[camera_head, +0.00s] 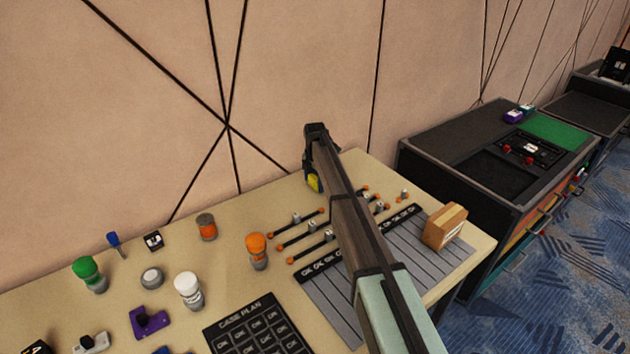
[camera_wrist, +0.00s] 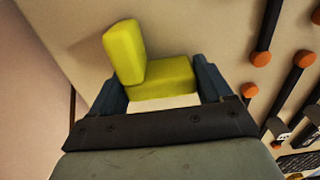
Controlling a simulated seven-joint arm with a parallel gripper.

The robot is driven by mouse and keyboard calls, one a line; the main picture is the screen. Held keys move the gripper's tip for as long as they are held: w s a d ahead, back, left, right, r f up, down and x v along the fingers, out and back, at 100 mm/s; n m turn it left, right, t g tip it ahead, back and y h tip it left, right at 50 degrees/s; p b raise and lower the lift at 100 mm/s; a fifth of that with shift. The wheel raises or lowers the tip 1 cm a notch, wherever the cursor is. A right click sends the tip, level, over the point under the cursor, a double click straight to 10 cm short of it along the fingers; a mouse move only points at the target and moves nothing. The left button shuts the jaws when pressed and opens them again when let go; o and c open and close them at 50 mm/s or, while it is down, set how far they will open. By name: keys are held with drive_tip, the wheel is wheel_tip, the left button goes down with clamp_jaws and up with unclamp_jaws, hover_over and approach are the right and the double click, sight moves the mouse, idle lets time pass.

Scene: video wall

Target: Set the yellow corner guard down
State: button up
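The yellow corner guard (camera_wrist: 160,78) is an L-shaped block in the wrist view, with one leg standing up at the left and the other lying across between the fingers. My gripper (camera_wrist: 158,88) is shut on it, a dark finger against each side. In the head view a small yellow patch of the guard (camera_head: 314,184) shows below my gripper (camera_head: 311,177), near the table's back edge by the wall. My arm hides part of this area. I cannot tell whether the guard touches the table (camera_head: 215,263).
A wooden block (camera_head: 444,227) stands at the right. The table's back left of the gripper looks clear.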

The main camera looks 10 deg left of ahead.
sight(315, 178)
drive_tip(key=o, duration=0.4)
drive_tip(key=shift+c, duration=0.2)
wheel_tip(315, 178, up, 12)
drive_tip(key=shift+r, duration=0.15)
idle(0.3)
